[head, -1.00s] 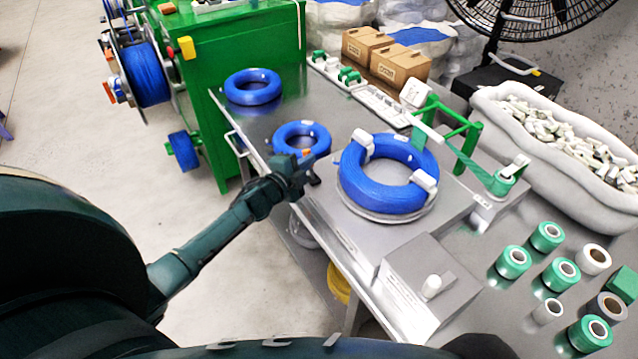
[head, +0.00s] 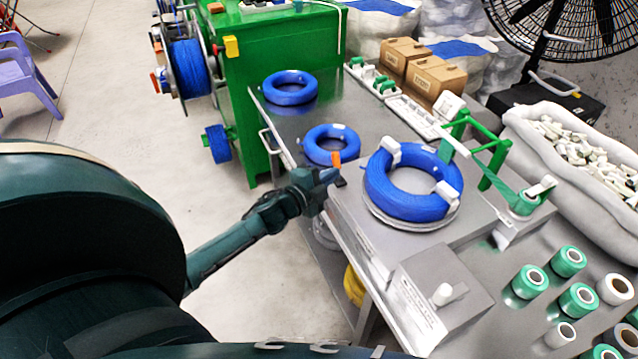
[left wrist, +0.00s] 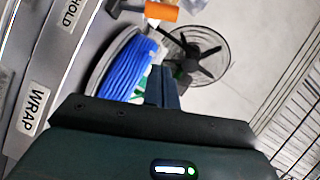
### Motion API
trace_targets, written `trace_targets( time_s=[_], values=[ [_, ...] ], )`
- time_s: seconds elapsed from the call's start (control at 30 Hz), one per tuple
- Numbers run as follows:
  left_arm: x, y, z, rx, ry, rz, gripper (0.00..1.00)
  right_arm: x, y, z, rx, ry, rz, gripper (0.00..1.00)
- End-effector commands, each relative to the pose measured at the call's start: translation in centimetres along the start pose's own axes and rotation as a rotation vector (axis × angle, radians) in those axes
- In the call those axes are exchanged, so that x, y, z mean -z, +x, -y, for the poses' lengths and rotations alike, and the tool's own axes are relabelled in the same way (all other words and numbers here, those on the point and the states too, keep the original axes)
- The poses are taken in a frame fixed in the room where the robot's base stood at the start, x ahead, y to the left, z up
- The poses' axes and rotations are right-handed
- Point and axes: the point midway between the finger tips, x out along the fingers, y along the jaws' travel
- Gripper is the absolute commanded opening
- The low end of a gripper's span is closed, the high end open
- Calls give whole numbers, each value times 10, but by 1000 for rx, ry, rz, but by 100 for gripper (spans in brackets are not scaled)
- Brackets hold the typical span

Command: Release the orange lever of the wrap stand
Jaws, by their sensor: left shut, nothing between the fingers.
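The orange lever (head: 336,159) stands at the left edge of the grey wrap stand (head: 345,205), near the blue coil (head: 408,185) held by white clips. My left gripper (head: 326,177) is shut and empty, just below and left of the lever in the head view. In the left wrist view, the shut fingers (left wrist: 162,88) point toward the orange lever (left wrist: 161,12), with a visible gap between them. The labels WRAP (left wrist: 36,108) and HOLD (left wrist: 72,13) show on the stand's side. My right gripper is not in view.
More blue coils (head: 332,143) lie on the metal table behind the lever. A grey box with a white knob (head: 441,294) is at the stand's front. Green tape rolls (head: 530,282) stand at right. Floor left of the table is clear near my arm.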

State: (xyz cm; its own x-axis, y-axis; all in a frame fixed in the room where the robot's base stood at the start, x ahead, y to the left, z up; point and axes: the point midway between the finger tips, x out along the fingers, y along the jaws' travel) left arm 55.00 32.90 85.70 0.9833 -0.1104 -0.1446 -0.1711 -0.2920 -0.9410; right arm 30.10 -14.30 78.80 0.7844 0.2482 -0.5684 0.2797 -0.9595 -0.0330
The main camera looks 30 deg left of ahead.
Motion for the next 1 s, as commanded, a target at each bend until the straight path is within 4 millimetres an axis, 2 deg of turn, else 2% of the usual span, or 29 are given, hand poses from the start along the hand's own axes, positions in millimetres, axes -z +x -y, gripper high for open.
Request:
trace_targets(
  time_s=[0.1,0.3,0.9,1.0],
  values=[
    [0,-22,0,-1,0,-1,0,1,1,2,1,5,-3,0],
    [0,-41,1,0,0,-1,0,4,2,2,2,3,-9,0],
    [0,-45,2,1,1,-1,0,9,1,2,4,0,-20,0],
    [4,-48,-4,-8,-23,1,0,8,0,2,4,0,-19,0]
  ],
)
